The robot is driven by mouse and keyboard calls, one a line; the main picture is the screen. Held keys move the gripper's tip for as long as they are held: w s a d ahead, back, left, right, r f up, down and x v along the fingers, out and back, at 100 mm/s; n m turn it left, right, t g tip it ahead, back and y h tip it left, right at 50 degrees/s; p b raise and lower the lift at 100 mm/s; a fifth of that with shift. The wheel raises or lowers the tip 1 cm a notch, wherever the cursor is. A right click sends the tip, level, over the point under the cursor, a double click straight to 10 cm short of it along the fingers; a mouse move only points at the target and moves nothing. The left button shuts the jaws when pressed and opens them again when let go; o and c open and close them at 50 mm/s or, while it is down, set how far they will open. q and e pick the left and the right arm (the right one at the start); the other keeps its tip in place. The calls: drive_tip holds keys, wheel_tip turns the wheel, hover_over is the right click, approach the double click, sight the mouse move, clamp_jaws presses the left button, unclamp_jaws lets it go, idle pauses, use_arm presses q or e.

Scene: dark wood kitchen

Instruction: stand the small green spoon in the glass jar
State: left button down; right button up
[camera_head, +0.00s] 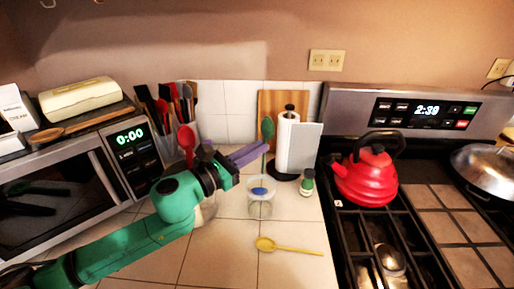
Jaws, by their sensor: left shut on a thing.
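The small green spoon (267,128) is upright with its bowl at the top. My left gripper (256,152) comes in from the left, and its purple fingers are shut on the spoon's handle. The glass jar (261,208) stands on the tiled counter just below the gripper, with a blue thing (259,191) showing at it. The spoon's handle runs down toward the jar's mouth. I cannot tell whether its lower end is above the rim or inside. My right gripper is out of view.
A yellow spoon (290,248) lies on the counter in front of the jar. A paper towel holder (297,145) and a small green-capped bottle (307,182) stand close to the right. A red spoon (187,138) and utensils are behind my arm. The stove holds a red kettle (367,178).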

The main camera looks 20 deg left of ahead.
sight(263, 171)
use_arm(q)
drive_tip(key=f+b, duration=0.5)
drive_tip(key=f, duration=0.1)
drive_tip(key=f+b, duration=0.3)
drive_tip(key=shift+w+a+f+b, duration=0.2)
drive_tip(key=shift+a+f+b, duration=0.15)
drive_tip(key=shift+f, duration=0.05)
drive_tip(key=c, duration=0.9)
unclamp_jaws()
drive_tip(key=shift+s, duration=0.1)
